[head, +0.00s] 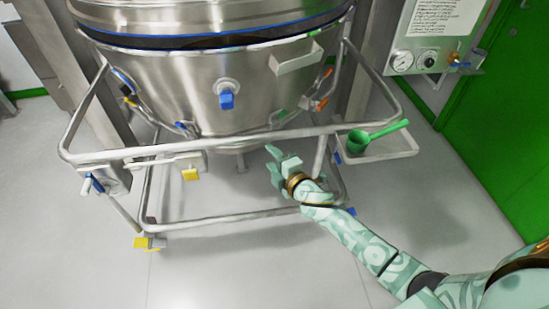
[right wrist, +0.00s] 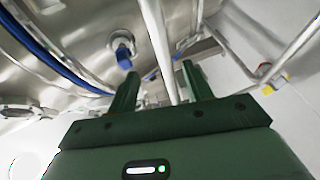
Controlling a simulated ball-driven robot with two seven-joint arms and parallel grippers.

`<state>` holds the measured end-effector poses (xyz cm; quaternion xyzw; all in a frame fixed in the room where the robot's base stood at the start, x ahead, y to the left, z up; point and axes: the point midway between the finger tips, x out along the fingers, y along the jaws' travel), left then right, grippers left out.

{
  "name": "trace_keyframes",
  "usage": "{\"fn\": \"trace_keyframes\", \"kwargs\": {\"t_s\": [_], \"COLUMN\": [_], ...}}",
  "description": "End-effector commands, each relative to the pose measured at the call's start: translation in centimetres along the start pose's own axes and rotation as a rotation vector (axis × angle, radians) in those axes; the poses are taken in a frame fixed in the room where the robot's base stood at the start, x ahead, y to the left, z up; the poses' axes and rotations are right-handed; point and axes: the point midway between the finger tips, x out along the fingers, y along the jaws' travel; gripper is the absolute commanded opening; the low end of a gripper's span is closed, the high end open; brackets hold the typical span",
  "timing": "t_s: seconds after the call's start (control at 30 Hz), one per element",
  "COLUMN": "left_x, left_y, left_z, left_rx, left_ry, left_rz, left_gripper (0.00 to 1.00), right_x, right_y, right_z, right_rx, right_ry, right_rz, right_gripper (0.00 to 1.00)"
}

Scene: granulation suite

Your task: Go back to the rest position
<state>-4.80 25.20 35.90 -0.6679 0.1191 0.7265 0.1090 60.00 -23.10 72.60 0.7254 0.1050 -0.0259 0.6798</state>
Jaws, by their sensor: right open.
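My right gripper (head: 272,160) is in front of the lower part of the steel vessel, near the front rail of its frame. In the right wrist view its two green fingers (right wrist: 160,88) are apart, with a steel rail (right wrist: 157,40) of the frame showing beyond and between them. I cannot tell whether the fingers touch the rail. Nothing is held between them. My left gripper is not in either view.
The large steel vessel (head: 180,85) stands in a tubular frame (head: 225,213) with yellow-tagged feet. A green scoop (head: 358,141) lies on a side tray (head: 385,150) to the right. A gauge panel (head: 430,40) and a green door (head: 505,110) are at right. The floor in front is clear.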

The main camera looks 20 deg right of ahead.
Motion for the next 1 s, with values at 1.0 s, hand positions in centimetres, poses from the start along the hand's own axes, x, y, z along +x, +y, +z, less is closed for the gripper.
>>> {"fn": "trace_keyframes", "kwargs": {"t_s": [1.0], "left_x": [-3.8], "left_y": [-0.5], "left_z": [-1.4], "left_rx": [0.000], "left_ry": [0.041], "left_rz": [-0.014], "left_gripper": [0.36], "right_x": [-20.2], "right_y": [-29.6], "right_z": [3.6], "right_rx": [0.887], "right_ry": [-0.504], "right_rz": [-0.655], "right_gripper": [0.50]}}
